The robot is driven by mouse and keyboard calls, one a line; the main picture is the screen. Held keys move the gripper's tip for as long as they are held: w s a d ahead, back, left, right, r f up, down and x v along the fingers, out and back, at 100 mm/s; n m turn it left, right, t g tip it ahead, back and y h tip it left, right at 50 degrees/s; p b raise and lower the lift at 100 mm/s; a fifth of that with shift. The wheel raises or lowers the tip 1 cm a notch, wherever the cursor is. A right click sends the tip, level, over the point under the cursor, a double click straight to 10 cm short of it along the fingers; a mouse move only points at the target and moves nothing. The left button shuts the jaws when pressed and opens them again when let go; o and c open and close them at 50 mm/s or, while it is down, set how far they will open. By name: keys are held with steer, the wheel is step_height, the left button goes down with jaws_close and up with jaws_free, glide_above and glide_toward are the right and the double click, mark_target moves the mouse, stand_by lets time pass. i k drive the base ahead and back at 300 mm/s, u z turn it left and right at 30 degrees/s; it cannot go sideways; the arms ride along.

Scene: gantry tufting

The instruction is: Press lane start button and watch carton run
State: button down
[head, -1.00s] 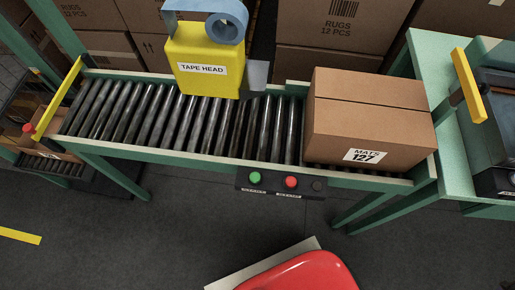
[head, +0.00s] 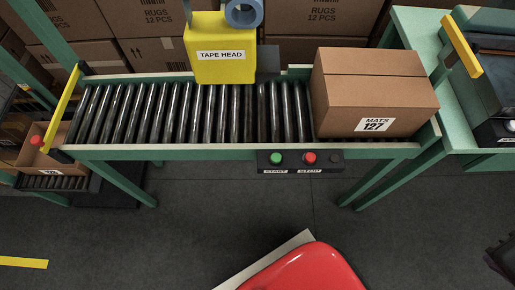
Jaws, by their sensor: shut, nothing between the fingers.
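The lane's control box (head: 333,169) hangs on the front rail of the roller conveyor (head: 115,153). It has a green START button (head: 276,158), a red STOP button (head: 309,158) and a small dark knob or lamp. A brown carton (head: 373,92) labelled MATS 127 sits upright on the right end of the rollers. The yellow tape head (head: 222,47) stands over the lane, left of the carton, with bare rollers beneath and to its left. My gripper is not recognisable in this view, and nothing touches the buttons.
A yellow bar (head: 66,107) stands across the lane's left end. Beyond it, a smaller box (head: 39,149) sits on a lower roller section. A red rounded shape (head: 305,272) fills the bottom middle. A dark piece (head: 500,258) shows at the right edge, unidentified. Open floor lies before the lane.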

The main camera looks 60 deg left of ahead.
mark_target(276, 158)
steer(key=k, duration=1.45)
steer(key=u, duration=1.9)
steer(key=i, duration=1)
